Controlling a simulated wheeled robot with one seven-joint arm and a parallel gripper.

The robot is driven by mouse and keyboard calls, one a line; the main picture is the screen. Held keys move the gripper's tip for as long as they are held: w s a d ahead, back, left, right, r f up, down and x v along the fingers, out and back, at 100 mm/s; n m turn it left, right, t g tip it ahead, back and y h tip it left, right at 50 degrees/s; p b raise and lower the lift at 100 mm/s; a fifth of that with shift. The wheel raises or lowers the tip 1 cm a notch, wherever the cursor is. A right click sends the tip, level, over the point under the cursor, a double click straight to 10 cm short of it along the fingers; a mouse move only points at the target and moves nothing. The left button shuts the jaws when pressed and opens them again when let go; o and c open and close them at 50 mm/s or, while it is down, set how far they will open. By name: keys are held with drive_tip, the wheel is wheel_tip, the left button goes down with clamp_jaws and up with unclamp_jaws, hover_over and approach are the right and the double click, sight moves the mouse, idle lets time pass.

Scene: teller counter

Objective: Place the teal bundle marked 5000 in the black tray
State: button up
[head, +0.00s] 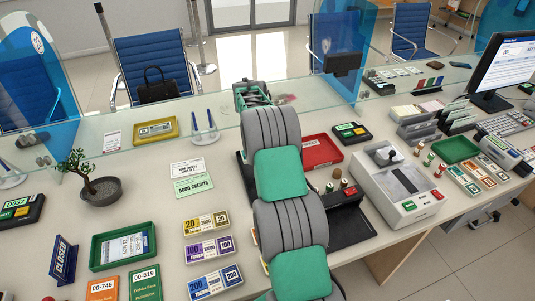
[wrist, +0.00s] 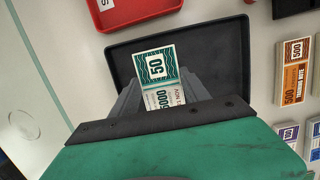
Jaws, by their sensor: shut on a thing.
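The teal bundle marked 50 and 5000 (wrist: 156,68) sits between the fingers of my gripper (wrist: 160,90) in the wrist view. My gripper is shut on it. The black tray (wrist: 228,45) lies behind and around the bundle in that view, so the bundle is over the tray's inside. I cannot tell whether the bundle touches the tray floor. In the head view my arm hides the gripper, the bundle and most of the tray; a dark edge of the tray (head: 243,172) shows left of the arm.
A red tray (wrist: 125,10) lies beside the black tray; it also shows in the head view (head: 320,151). An orange 500 bundle (wrist: 294,78) is on the other side. More bundles (head: 208,248) lie left of my arm. A grey counting machine (head: 400,185) stands to the right.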

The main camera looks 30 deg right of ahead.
drive_tip(key=w+f, duration=0.1)
drive_tip(key=d+f, duration=0.1)
drive_tip(key=w+f, duration=0.1)
drive_tip(key=f, duration=0.1)
drive_tip(key=shift+w+d+p, duration=0.3)
drive_tip(key=shift+w+p, duration=0.05)
drive_tip(key=shift+p, duration=0.05)
drive_tip(key=shift+w+f+p, duration=0.1)
drive_tip(key=shift+f+p, duration=0.3)
drive_tip(key=shift+f, duration=1.35)
drive_tip(key=o, duration=1.6)
